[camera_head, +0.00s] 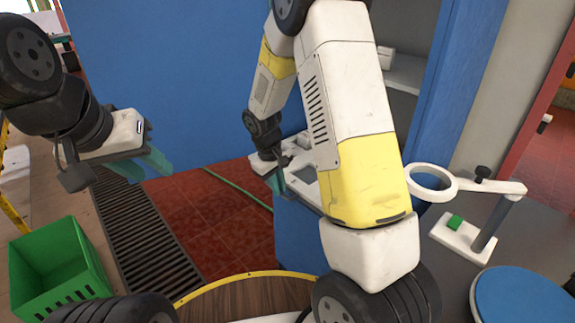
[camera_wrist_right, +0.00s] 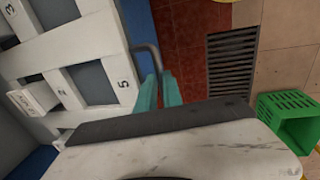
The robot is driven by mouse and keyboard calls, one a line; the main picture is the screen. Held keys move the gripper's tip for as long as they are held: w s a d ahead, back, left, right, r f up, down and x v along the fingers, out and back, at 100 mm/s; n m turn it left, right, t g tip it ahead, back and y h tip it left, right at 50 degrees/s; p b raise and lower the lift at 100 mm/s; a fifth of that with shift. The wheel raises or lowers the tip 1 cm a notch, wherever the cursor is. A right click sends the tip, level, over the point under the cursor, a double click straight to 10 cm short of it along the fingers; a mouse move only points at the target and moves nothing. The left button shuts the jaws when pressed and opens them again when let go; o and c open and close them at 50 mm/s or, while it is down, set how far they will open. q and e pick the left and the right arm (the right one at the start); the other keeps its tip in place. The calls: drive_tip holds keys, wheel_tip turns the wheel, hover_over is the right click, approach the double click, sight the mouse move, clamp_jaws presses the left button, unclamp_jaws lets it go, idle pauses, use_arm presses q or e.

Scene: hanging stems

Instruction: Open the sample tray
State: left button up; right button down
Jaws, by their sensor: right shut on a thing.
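The sample tray (camera_wrist_right: 100,50) is white, with numbered compartments; the digits 3, 2 and 5 show in the right wrist view. A white labelled block (camera_wrist_right: 32,98) sits in it. A dark bent handle (camera_wrist_right: 153,55) stands at its edge. My right gripper (camera_wrist_right: 160,88) is shut on this handle, its teal fingers on either side. In the head view the tray (camera_head: 301,178) shows partly at the blue cabinet, behind my right arm, which hides much of it. My left gripper (camera_head: 152,172) is open and empty, well left of the tray.
A large blue panel (camera_head: 160,75) stands behind my left gripper. A green crate (camera_head: 60,265) is at the lower left, beside a floor grate (camera_head: 150,245). A stand with a white ring (camera_head: 433,183) and a blue round disc (camera_head: 525,297) are at the right. Red floor tiles lie in front of the cabinet.

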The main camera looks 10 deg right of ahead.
drive_tip(key=s+a, duration=0.5)
drive_tip(key=a, duration=0.4)
drive_tip(key=shift+s+a, duration=0.25)
drive_tip(key=shift+a, duration=0.05)
drive_tip(key=c, duration=1.5)
unclamp_jaws()
wheel_tip(320, 180, up, 8)
drive_tip(key=a, duration=0.1)
drive_tip(key=shift+s+f, duration=0.15)
drive_tip(key=shift+s, duration=0.25)
drive_tip(key=shift+a, duration=0.1)
drive_tip(key=s+d+r+m+t+y, duration=0.2)
drive_tip(key=s+d+r, duration=0.5)
drive_tip(key=s+r, duration=0.1)
drive_tip(key=s+d+r+m+t+y, duration=0.2)
drive_tip(key=s+d+r+m+t, duration=0.1)
drive_tip(key=s+d+r, duration=0.3)
wheel_tip(320, 180, up, 4)
drive_tip(key=shift+s+d+r+m, duration=0.3)
drive_tip(key=shift+s+d, duration=0.1)
drive_tip(key=shift+s, duration=0.7)
